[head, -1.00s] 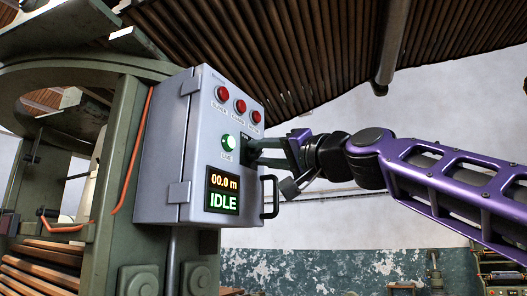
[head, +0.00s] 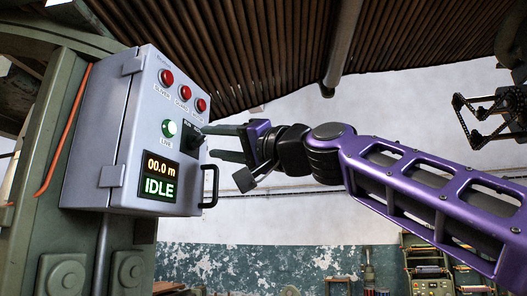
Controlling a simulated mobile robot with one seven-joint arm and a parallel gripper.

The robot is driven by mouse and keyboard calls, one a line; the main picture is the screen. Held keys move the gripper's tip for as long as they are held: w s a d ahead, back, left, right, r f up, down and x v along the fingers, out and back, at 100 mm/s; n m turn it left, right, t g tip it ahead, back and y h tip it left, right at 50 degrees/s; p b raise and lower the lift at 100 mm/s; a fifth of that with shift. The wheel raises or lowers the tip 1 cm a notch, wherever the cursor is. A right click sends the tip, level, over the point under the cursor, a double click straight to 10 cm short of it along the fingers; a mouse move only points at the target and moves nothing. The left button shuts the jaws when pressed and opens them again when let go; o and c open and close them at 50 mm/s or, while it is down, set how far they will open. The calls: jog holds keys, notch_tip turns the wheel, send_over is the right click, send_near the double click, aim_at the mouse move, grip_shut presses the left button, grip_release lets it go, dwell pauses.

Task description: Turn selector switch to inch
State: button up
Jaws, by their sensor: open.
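The selector switch (head: 194,139) is a small black knob on a dark plate at the right side of the grey control box (head: 114,133). Its label is too small to read, and I cannot tell which position it points to. My gripper (head: 211,143) is open, just right of the switch, with its two dark green fingers pointing left at the panel. The upper fingertip overlaps the switch's edge in the picture; I cannot tell whether it touches. The display (head: 159,178) reads "00.0 m" and "IDLE".
Three red buttons (head: 184,91) run along the box's top. A green-lit button (head: 169,129) sits left of the switch. A black handle (head: 210,187) sticks out below my gripper. A dark lattice frame (head: 492,115) hangs at far right.

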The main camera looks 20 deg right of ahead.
jog(key=b+v, duration=0.2)
jog(key=v, duration=1.1)
jog(key=shift+s+d+f, duration=0.15)
jog(key=shift+s+d, duration=0.1)
jog(key=shift+s, duration=0.05)
